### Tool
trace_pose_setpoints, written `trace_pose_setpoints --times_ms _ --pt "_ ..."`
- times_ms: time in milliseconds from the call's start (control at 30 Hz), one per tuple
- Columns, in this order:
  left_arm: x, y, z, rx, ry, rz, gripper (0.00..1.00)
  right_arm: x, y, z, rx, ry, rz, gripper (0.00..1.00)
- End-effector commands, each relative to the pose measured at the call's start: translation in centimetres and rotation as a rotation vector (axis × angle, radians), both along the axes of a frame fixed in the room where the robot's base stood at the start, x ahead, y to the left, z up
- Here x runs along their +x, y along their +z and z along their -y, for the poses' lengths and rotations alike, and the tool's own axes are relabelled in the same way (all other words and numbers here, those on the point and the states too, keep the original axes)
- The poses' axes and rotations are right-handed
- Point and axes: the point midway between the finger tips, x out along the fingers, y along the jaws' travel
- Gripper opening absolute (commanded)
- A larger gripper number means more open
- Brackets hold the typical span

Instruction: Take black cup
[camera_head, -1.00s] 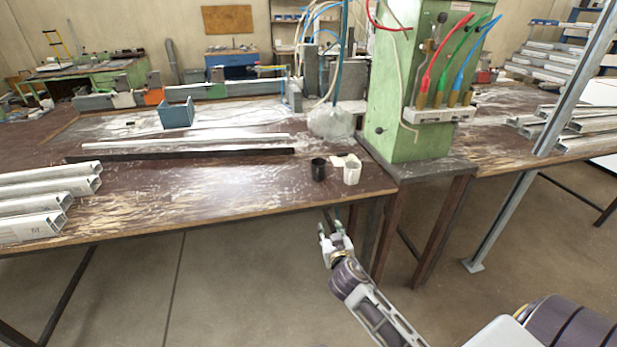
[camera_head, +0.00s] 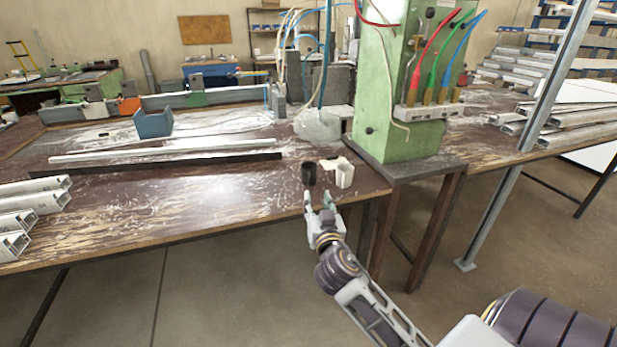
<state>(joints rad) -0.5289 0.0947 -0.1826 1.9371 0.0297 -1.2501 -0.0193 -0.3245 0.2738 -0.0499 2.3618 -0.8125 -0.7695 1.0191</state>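A small black cup (camera_head: 309,172) stands upright on the brown worn bench (camera_head: 230,205), near its front right edge. My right gripper (camera_head: 319,196) is at the bench's front edge, just below the cup in the picture. Its two fingers are apart and point toward the cup, with nothing seen between them. Whether a fingertip touches the cup is too small to tell. My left gripper is not in view.
A white cup-like container (camera_head: 344,174) stands close to the right of the black cup. A green machine cabinet (camera_head: 388,100) rises behind it. Metal profiles (camera_head: 30,215) lie at the left.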

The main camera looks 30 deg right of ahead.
Motion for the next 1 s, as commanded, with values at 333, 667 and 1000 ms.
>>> trace_pose_setpoints --times_ms 333,667,1000 --pt "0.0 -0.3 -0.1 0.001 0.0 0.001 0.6 2.1 0.1 0.9 -0.003 0.001 0.001 0.39" --pt "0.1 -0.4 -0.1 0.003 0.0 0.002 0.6 4.7 0.0 2.0 -0.001 0.0 0.0 0.39" --pt "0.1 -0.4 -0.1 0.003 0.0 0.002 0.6 7.3 0.0 3.1 0.0 0.0 0.001 0.39"
